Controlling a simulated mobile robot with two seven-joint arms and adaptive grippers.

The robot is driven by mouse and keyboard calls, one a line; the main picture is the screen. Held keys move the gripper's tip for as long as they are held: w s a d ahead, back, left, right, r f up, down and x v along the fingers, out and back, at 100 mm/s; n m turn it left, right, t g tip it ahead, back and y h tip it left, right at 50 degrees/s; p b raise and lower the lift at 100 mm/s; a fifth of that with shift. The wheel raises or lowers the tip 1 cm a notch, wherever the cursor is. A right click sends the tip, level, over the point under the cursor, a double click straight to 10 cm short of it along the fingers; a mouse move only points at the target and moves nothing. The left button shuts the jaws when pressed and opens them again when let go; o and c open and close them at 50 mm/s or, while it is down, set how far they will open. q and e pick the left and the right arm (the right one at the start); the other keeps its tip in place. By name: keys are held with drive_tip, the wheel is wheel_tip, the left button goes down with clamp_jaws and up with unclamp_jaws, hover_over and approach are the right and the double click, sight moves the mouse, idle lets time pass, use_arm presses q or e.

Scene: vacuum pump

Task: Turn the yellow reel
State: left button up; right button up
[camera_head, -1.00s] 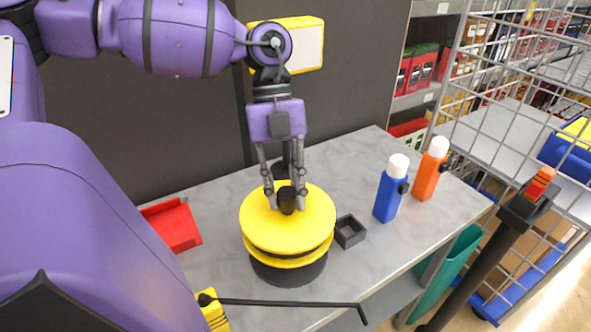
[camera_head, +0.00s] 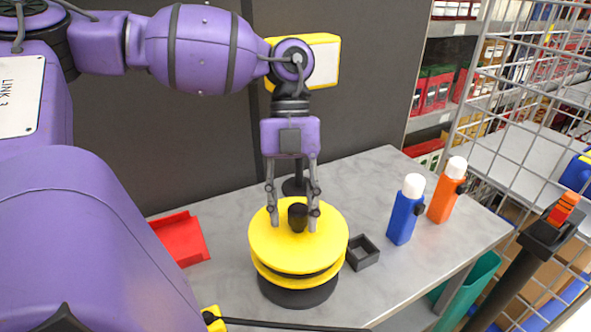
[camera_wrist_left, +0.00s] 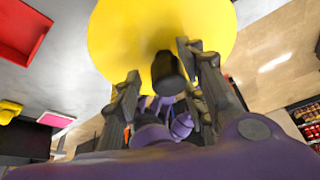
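The yellow reel (camera_head: 270,246) is a round disc on a black base (camera_head: 300,294) on the grey table. A black knob (camera_head: 298,217) stands up from its top. My left gripper (camera_head: 294,222) points down over the reel, with one finger on each side of the knob. The fingers are spread and the gripper looks open. In the left wrist view the knob (camera_wrist_left: 167,72) shows between the two fingers (camera_wrist_left: 162,85), with gaps on both sides, and the yellow disc (camera_wrist_left: 130,38) lies behind it. I cannot tell whether the fingertips touch the disc. My right gripper is not in view.
A small dark square tray (camera_head: 362,252) is just right of the reel. Blue (camera_head: 404,212) and orange (camera_head: 444,200) bottles stand farther right. A red tray (camera_head: 181,240) lies left. A wire cage (camera_head: 500,110) stands beyond the table's right end.

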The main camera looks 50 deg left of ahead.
use_arm(q)
drive_tip(key=shift+r, duration=0.1)
drive_tip(key=shift+w+r, duration=0.25)
drive_tip(key=shift+r, duration=0.05)
drive_tip(key=v, duration=1.1)
drive_tip(key=shift+r, duration=0.2)
drive_tip(key=shift+s+a+f, duration=0.1)
